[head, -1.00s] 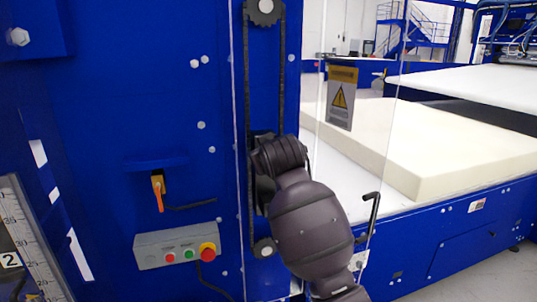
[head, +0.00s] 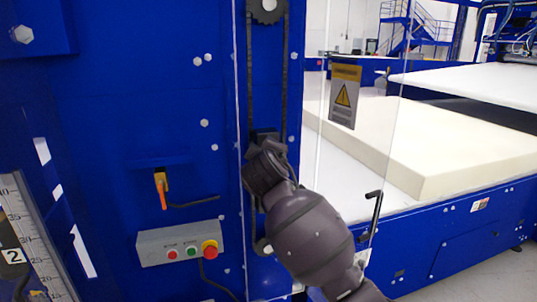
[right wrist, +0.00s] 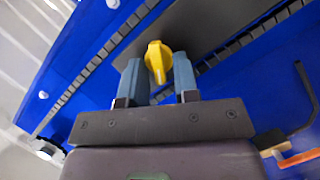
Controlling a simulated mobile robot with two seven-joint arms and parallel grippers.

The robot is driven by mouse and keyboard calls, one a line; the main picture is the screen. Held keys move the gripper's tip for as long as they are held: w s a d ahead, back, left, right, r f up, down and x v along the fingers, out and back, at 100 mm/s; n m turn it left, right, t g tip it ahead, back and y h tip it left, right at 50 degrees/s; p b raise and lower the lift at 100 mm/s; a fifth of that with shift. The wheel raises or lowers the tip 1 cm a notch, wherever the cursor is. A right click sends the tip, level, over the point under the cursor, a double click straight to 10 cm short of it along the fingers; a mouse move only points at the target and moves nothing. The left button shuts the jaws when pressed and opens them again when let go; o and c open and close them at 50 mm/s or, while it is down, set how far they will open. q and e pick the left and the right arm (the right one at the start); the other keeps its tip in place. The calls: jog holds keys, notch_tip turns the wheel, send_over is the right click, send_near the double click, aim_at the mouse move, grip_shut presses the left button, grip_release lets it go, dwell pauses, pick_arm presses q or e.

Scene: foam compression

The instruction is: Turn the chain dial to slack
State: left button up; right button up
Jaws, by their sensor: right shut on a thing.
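The yellow chain dial (right wrist: 155,55) shows in the right wrist view, standing out from a dark plate (right wrist: 190,25) between two runs of chain (right wrist: 245,40). My right gripper (right wrist: 158,76) is shut on the dial, with one blue-grey finger on each side of it. In the head view my right gripper's wrist (head: 268,168) covers the dial, and only the top of a dark block (head: 264,135) shows above it. The dial's markings cannot be read. My left gripper is not in view.
A sprocket (head: 267,8) carries the chain at the top. A clear panel with a warning sign (head: 344,98) stands right of the arm. A button box (head: 180,243) and an orange-handled switch (head: 161,190) are on the blue wall left. A foam block (head: 420,160) lies on the conveyor.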

dwell(0.3)
jog(key=o, duration=0.6)
notch_tip(320, 180, up, 20)
jog(key=shift+f+b, duration=0.1)
jog(key=shift+b, duration=0.9)
